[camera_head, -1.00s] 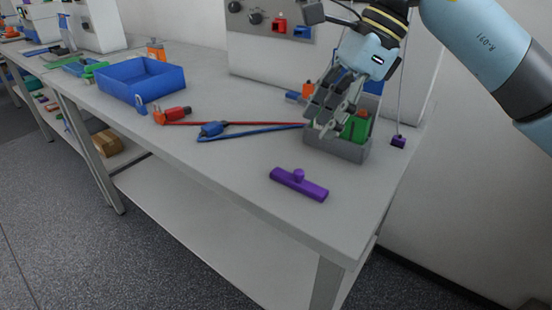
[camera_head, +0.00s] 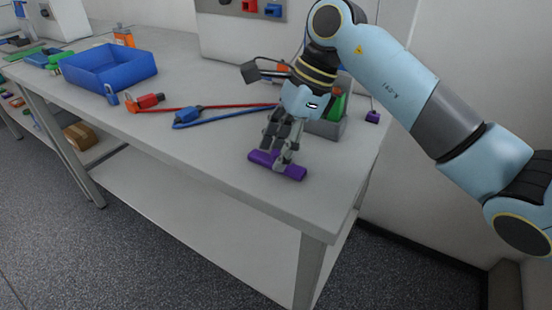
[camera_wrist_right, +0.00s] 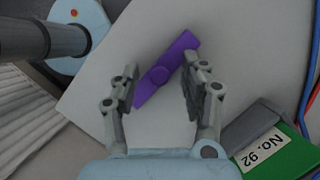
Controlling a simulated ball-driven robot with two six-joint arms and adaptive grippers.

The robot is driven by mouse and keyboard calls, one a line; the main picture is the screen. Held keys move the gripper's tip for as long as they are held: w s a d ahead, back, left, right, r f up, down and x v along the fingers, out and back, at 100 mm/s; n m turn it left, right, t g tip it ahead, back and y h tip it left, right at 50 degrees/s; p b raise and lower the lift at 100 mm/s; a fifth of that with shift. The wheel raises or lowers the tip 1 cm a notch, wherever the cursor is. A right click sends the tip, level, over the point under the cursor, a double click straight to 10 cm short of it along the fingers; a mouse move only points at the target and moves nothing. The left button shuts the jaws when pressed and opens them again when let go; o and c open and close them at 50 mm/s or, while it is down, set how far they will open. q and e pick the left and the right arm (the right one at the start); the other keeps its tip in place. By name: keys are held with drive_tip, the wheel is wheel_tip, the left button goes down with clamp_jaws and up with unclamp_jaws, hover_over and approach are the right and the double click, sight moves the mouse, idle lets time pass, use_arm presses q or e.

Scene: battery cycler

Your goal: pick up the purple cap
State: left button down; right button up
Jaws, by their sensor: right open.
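In the right wrist view my right gripper (camera_wrist_right: 158,78) has a finger on each side of the bar. Whether the fingers touch the cap I cannot tell. My left gripper is not in view.
A grey holder (camera_head: 331,130) with a green block (camera_wrist_right: 282,153) labelled "No. 92" stands just behind the gripper. Red and blue leads (camera_head: 189,116) lie to the left. A blue bin (camera_head: 110,80) is farther left. The table's front corner (camera_head: 316,205) is bare.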

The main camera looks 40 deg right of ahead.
drive_tip(key=shift+c, duration=1.8)
clamp_jaws()
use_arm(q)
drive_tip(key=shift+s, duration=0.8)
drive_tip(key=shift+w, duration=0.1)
use_arm(e)
drive_tip(key=shift+r, duration=0.1)
